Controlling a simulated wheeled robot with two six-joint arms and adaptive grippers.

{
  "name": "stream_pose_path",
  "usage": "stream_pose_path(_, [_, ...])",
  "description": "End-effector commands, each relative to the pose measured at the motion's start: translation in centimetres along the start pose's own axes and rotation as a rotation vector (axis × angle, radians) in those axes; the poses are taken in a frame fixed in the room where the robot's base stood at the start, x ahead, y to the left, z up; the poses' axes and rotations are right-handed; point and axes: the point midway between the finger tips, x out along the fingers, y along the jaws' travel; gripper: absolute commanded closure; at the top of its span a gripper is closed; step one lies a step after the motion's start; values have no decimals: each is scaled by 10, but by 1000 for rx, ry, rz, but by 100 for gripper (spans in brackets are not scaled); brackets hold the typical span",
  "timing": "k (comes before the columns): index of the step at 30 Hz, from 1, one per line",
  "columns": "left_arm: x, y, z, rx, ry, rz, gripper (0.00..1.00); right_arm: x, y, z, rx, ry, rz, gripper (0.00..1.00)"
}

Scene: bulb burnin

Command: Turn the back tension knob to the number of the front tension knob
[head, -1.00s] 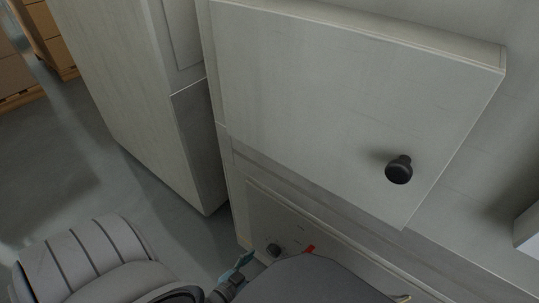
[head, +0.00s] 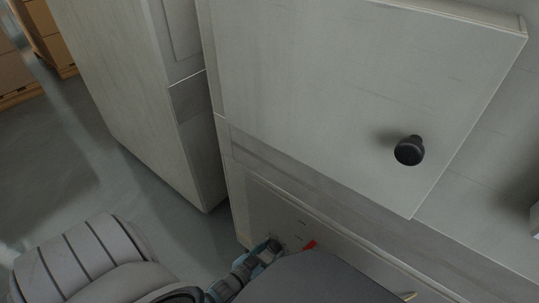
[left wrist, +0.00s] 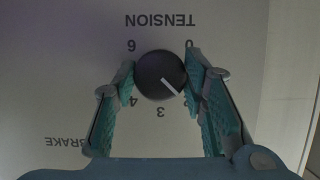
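A round dark tension knob (left wrist: 158,74) with a white pointer line fills the middle of the left wrist view. TENSION is printed beside it, upside down, with 6, 4, 3 and 0 around it. The pointer slants to the lower right, past the 3, toward a part of the scale hidden by a finger. My left gripper (left wrist: 160,66) has one teal finger on each side of the knob, very near its edges; contact is unclear. In the head view, my left gripper (head: 264,252) is at the low panel. Front or back knob is not marked. My right gripper is not in view.
A black round knob (head: 409,150) sticks out of a pale raised panel (head: 330,90) above. A small red part (head: 310,245) is on the low panel, close to my left gripper. BRAKE is printed near the left finger. Open floor (head: 60,160) lies at the left.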

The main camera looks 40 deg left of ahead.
Motion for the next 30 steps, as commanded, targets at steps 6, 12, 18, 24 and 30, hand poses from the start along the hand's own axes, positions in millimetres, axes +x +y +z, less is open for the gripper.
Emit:
stream_pose_path(6, [0, 0, 0, 9, 0, -4, 89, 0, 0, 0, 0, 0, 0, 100])
stream_pose_path(12, [0, 1, 0, 62, 0, -26, 89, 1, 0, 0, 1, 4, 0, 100])
stream_pose_path(18, [0, 1, 0, 176, -2, -74, 89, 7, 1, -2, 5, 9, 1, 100])
stream_pose_path(24, [0, 2, 1, 328, -3, -138, 89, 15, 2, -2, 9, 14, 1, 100])
stream_pose_path(30, [0, 3, 2, 483, -2, -202, 89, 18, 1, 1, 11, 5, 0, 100])
